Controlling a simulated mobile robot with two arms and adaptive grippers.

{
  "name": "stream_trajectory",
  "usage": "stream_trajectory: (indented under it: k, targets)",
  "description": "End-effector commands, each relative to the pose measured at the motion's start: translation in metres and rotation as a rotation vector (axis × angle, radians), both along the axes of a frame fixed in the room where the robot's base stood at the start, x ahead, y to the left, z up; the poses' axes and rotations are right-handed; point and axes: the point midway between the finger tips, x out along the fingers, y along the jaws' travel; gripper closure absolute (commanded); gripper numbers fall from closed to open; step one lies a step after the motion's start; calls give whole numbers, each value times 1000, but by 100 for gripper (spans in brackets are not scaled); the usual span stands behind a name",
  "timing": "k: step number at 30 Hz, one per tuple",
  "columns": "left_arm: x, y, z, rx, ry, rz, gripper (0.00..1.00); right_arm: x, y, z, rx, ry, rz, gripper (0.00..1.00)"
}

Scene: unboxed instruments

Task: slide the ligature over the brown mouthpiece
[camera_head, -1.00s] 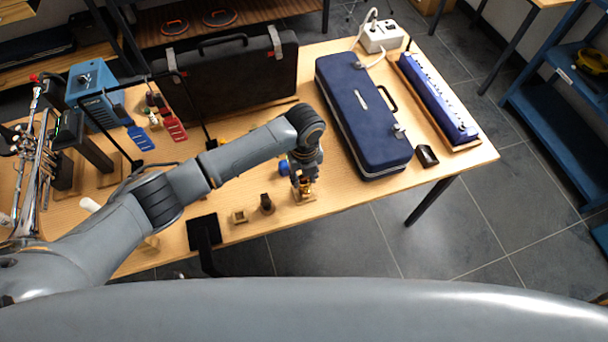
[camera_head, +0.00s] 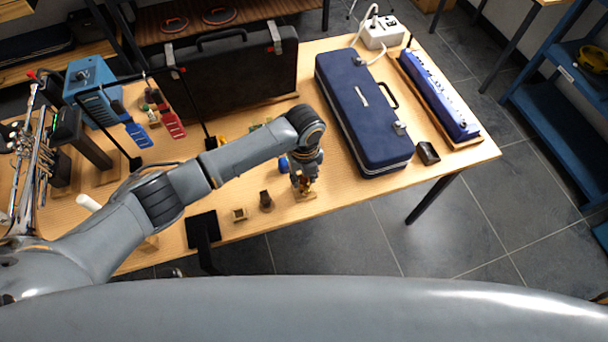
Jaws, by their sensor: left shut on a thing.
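My left gripper (camera_head: 303,180) points down near the front edge of the table. It is shut on a small gold-coloured thing, which looks like the ligature; the fingers hide most of it. A reddish-brown piece, apparently the brown mouthpiece (camera_head: 311,186), shows right at the fingertips, above a small wooden base (camera_head: 304,196). I cannot tell whether the ligature is around the mouthpiece or just above it. A dark mouthpiece-like piece (camera_head: 265,200) stands to the left, beside a small wooden block with an opening (camera_head: 239,214). My right gripper is not in view.
A blue instrument case (camera_head: 362,115) lies right of the gripper, with a small black object (camera_head: 428,153) beyond it. A large black case (camera_head: 228,75) stands behind my arm. A black stand (camera_head: 203,230) is at the front edge. Something blue (camera_head: 284,165) sits close behind the gripper.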

Motion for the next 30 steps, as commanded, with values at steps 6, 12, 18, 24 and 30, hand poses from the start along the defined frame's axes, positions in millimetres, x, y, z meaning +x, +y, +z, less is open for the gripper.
stream_trajectory:
  k: [6, 12, 18, 24, 30]
  targets:
    - [0, 0, -4, 0, 0, 0, 100, 0, 0, -3, 0, 0, 0, 60]
    - [0, 0, -7, 0, 0, 0, 100, 0, 0, -5, 0, 0, 0, 60]
    - [0, 0, -11, 0, 0, 0, 100, 0, 0, -7, 0, 0, 0, 60]
    - [0, 0, -11, 0, 0, 0, 100, 0, 0, -8, 0, 0, 0, 60]
    - [0, 0, -12, 0, 0, 0, 100, 0, 0, -8, 0, 0, 0, 60]
